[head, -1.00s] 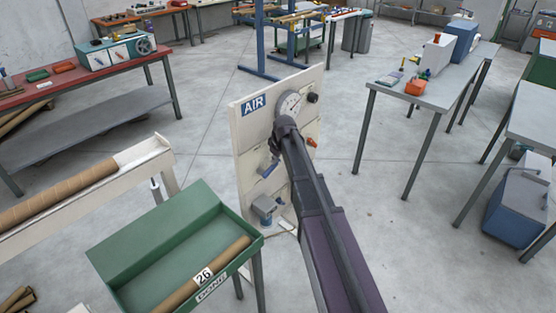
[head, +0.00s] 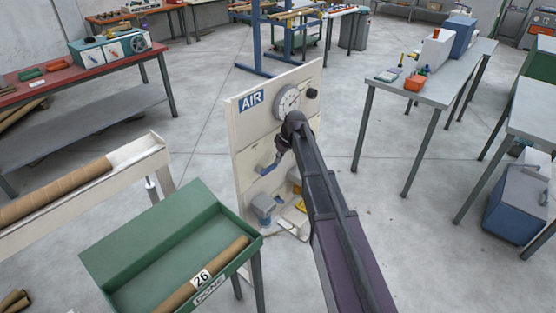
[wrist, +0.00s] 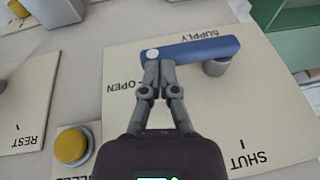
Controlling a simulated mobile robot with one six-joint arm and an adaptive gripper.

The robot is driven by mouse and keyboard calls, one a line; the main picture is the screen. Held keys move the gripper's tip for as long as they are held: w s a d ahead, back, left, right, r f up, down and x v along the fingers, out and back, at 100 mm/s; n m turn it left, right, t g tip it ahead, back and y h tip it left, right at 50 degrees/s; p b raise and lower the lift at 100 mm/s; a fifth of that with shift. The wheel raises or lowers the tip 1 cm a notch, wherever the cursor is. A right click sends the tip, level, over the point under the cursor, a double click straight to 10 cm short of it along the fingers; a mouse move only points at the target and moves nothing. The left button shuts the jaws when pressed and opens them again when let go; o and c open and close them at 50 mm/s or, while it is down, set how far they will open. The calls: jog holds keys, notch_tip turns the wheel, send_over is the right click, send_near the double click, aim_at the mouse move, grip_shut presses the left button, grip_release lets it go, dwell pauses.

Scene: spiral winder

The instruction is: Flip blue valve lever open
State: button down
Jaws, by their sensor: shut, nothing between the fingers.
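The blue valve lever (wrist: 205,49) lies across the top of a cream plate (wrist: 270,110) in the wrist view. The plate is marked OPEN, SHUT and SUPPLY. The lever has a white round spot at its left end, near OPEN, and a grey cylinder beside its right part. In the head view the lever (head: 270,166) shows small on the AIR panel (head: 243,135). My gripper (wrist: 160,64) is shut and empty, with its fingertips at the lever's lower edge near the white spot. I cannot tell if they touch it.
A yellow button (wrist: 72,144) and a REST plate (wrist: 22,125) are to the left in the wrist view. A pressure gauge (head: 288,101) is above on the panel. A green tray (head: 150,245) stands close in front at left.

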jog(key=shift+a, duration=0.25)
jog(key=shift+r, duration=0.15)
jog(key=shift+r, duration=0.1)
jog(key=w+p+v, duration=0.1)
jog(key=p+v, duration=1.2)
jog(key=shift+r, duration=0.3)
dwell(0.3)
jog(key=shift+s, duration=0.1)
dwell(0.4)
jog(key=s+d+f+m+h+b, duration=0.1)
jog(key=s+d+m, duration=0.2)
jog(key=s, duration=1.1)
jog(key=s+d+f+m+g+h, duration=0.1)
jog(key=s+d+m, duration=0.3)
jog(key=s, duration=1.1)
jog(key=shift+f+m+h+b, duration=0.4)
jog(key=shift+f+m+h, duration=0.2)
jog(key=shift+h, duration=0.1)
